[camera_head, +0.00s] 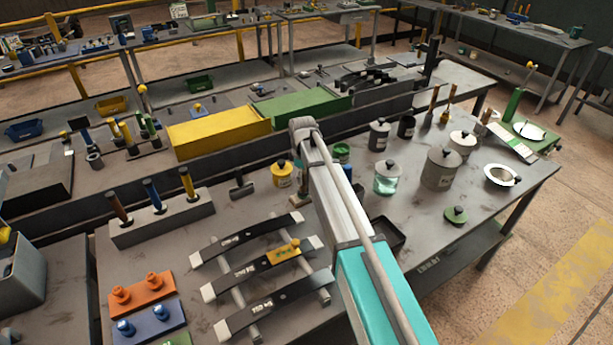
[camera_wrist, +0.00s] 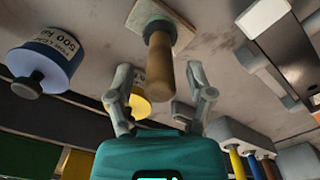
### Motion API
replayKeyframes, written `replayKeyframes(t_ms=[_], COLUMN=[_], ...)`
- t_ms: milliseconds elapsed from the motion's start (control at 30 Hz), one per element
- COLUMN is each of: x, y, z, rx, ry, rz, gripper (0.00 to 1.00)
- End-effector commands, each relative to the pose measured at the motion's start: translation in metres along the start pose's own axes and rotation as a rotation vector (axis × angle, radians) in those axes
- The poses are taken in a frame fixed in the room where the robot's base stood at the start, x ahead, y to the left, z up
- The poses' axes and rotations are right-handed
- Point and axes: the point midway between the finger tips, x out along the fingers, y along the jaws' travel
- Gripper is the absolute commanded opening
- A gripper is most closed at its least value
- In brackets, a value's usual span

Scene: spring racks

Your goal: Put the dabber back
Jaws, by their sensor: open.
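A tool with a brown wooden handle (camera_wrist: 159,68), a dark collar and a pale square foot (camera_wrist: 150,22) shows in the wrist view; it looks like the dabber. It seems to stand upright on the grey bench. My gripper (camera_wrist: 160,82) is open, its two fingers on either side of the handle with a gap on each side.
A blue-banded jar marked 500 (camera_wrist: 45,62) is left in the wrist view. A yellow jar (camera_head: 282,174) stands behind my arm. Dark leaf springs (camera_head: 262,265) lie on a rack in front. Several jars and a white bowl (camera_head: 502,175) are to the right.

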Motion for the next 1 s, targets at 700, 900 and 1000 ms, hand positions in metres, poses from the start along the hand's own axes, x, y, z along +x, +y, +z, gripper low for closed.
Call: replayKeyframes(t_ms=[700,900,1000], x=[-0.060,-0.077,-0.085], y=[0.000,0.000,0.000], z=[0.000,0.001,0.001], rx=[0.001,0.001,0.001], ry=[0.000,0.000,0.000], rz=[0.000,0.000,0.000], gripper=[0.68,0.68,0.68])
